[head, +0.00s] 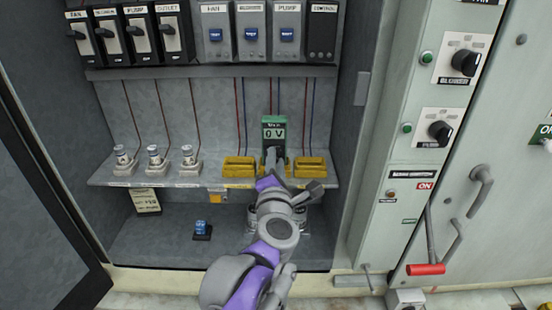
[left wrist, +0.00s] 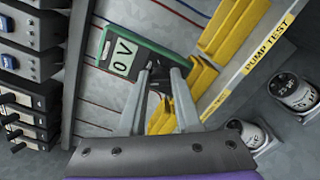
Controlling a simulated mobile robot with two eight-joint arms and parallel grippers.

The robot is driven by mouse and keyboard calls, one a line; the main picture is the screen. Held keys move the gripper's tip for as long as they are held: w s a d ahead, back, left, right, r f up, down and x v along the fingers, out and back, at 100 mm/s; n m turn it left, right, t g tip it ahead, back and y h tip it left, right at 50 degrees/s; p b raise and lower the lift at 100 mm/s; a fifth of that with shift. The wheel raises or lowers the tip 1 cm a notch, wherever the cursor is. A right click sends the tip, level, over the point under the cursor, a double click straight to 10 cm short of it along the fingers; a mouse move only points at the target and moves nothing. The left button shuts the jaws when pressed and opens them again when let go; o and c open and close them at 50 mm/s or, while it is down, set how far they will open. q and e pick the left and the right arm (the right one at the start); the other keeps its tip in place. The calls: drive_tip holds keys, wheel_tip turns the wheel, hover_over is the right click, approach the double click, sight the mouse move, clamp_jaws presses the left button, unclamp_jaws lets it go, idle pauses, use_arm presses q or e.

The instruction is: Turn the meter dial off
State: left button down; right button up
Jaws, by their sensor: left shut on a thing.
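The green meter (head: 273,128) stands on the shelf of the open cabinet, between two yellow blocks. Its display reads 0 V. It also shows tilted in the left wrist view (left wrist: 122,52). My left gripper (head: 272,158) is at the lower front of the meter. In the left wrist view its fingers (left wrist: 163,72) are closed on a small dark part at the meter's lower face, where the dial is. The fingers mostly hide the dial, so its pointing direction cannot be told. My right gripper is not in view.
Yellow blocks (head: 239,167) (head: 309,167) flank the meter closely. Several white fuse holders (head: 156,158) stand left on the shelf (head: 110,180). Breakers (head: 215,32) line the top. A small blue part (head: 201,227) lies on the cabinet floor. A red-handled lever (head: 426,269) is at right.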

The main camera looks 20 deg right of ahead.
use_arm(q)
drive_tip(key=n+p, duration=0.1)
drive_tip(key=n, duration=0.4)
drive_tip(key=shift+a+r, duration=0.1)
drive_tip(key=shift+r, duration=0.05)
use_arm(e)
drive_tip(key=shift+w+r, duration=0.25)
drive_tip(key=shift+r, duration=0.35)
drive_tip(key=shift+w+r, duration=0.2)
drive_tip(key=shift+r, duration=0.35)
use_arm(q)
drive_tip(key=shift+n, duration=0.3)
drive_tip(key=c, duration=0.6)
unclamp_jaws()
drive_tip(key=v, duration=1.1)
drive_tip(key=shift+b, duration=0.45)
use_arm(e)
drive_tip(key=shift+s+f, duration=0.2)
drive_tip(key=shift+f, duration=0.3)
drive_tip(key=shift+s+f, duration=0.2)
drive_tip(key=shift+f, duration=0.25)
use_arm(q)
drive_tip(key=shift+w, duration=0.15)
